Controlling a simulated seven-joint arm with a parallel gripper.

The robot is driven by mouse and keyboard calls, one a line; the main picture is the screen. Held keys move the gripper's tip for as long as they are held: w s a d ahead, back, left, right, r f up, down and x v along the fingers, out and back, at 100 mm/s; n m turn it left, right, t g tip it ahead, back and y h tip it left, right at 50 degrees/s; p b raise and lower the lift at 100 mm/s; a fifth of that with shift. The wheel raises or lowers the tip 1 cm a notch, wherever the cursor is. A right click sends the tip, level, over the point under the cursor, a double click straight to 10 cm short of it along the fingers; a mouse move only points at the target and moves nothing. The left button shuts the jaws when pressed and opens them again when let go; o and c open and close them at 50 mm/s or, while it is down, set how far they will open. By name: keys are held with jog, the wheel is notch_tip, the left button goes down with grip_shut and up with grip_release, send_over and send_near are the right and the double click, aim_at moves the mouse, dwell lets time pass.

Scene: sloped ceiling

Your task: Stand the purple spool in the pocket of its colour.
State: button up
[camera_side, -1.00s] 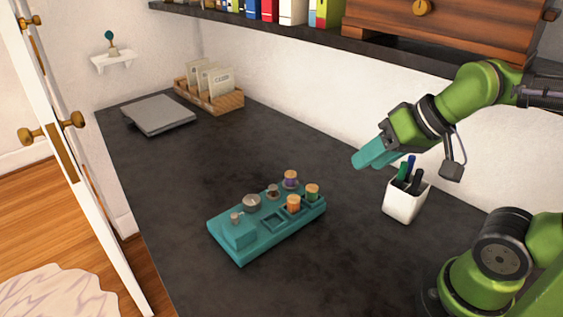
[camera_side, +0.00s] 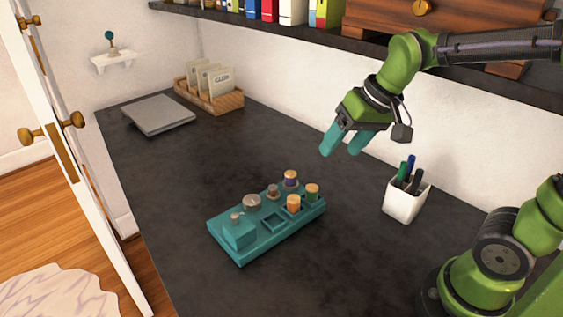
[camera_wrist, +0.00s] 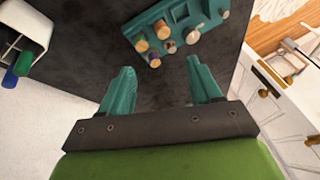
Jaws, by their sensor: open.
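The purple spool (camera_side: 291,178) stands upright at the back edge of a teal tray (camera_side: 245,252); whether it sits in a pocket I cannot tell. It also shows in the wrist view (camera_wrist: 155,61). In front of it stand an orange spool (camera_side: 293,203) and a green spool (camera_side: 312,191) in the tray. An empty square pocket (camera_side: 273,221) lies left of the orange spool. My gripper (camera_side: 343,152) is open and empty, in the air above and to the right of the tray. In the wrist view the spools lie beyond its fingertips.
A white pen cup (camera_side: 405,203) with pens stands right of the tray. Metal knobs (camera_side: 251,202) stick up from the tray. A dark shelf (camera_side: 330,39) overhangs the back.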

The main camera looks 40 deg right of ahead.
jog(key=w+d+f+n+g+h, duration=0.1)
jog(key=w+g, duration=0.1)
jog(key=w, duration=0.5)
jog(key=w+d+f+g, duration=0.2)
jog(key=w, duration=0.5)
jog(key=n, duration=0.1)
send_over(291, 173)
jog(key=shift+g+h, duration=0.3)
jog(key=shift+g, duration=0.1)
jog(key=f, duration=0.8)
jog(key=shift+s+f, duration=0.3)
jog(key=shift+s, duration=0.05)
jog(key=shift+w+f, duration=0.2)
jog(key=shift+f, duration=1.25)
jog(key=shift+w+f, duration=0.15)
jog(key=shift+f, duration=1.3)
jog(key=shift+c, duration=0.4)
jog(key=c, duration=1)
jog(key=shift+r, duration=0.1)
